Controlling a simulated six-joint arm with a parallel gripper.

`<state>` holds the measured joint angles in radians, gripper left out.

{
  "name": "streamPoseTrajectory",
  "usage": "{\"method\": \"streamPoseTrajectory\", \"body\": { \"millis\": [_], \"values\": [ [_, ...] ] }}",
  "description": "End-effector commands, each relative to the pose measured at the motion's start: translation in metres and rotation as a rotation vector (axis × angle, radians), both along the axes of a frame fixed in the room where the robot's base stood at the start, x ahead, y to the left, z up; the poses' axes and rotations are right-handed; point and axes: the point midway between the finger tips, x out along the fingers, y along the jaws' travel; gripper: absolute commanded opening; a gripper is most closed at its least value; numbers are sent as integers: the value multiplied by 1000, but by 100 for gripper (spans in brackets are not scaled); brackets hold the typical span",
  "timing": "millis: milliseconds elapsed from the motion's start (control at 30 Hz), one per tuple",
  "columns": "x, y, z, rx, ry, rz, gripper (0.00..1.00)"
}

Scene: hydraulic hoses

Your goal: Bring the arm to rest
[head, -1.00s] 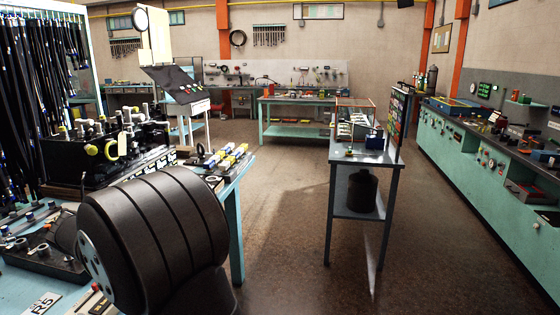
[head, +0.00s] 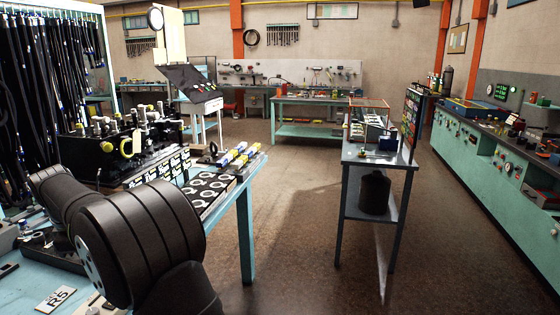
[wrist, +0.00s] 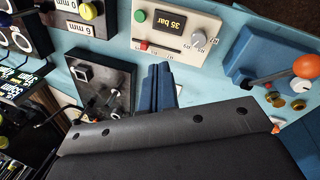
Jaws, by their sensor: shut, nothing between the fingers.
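My gripper (wrist: 159,75) shows in the wrist view as two narrow blue fingers, closed together with nothing between them. It is above the light blue bench top (wrist: 225,70). My gripper's black body fills the lower part of that view. In the head view my black arm links stand large at the lower left, and they hide part of the bench. My gripper cannot be made out in the head view.
A beige panel with a "35 bar" display (wrist: 169,23) lies by the fingertips. A dark block (wrist: 100,82) and a blue unit with an orange-knobbed lever (wrist: 262,60) flank them. Black hoses (head: 45,90) hang left. A valve assembly (head: 125,145) stands on the bench.

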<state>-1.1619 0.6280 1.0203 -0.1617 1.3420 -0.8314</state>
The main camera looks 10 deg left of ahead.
Motion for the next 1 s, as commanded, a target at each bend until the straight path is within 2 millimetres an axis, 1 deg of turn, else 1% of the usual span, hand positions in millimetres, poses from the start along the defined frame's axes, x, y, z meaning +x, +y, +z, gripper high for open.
{"method": "streamPoseTrajectory", "body": {
  "millis": [333, 400, 700, 900, 1000],
  "values": [
    [-45, 6, 23, -59, 220, -198, 0],
    [-44, 4, 4, -63, 217, -196, 0],
    [-43, 4, -57, -62, 214, -194, 0],
    [-43, 4, -90, -60, 213, -193, 0],
    [-43, 4, -101, -58, 213, -193, 0]
  ]
}}
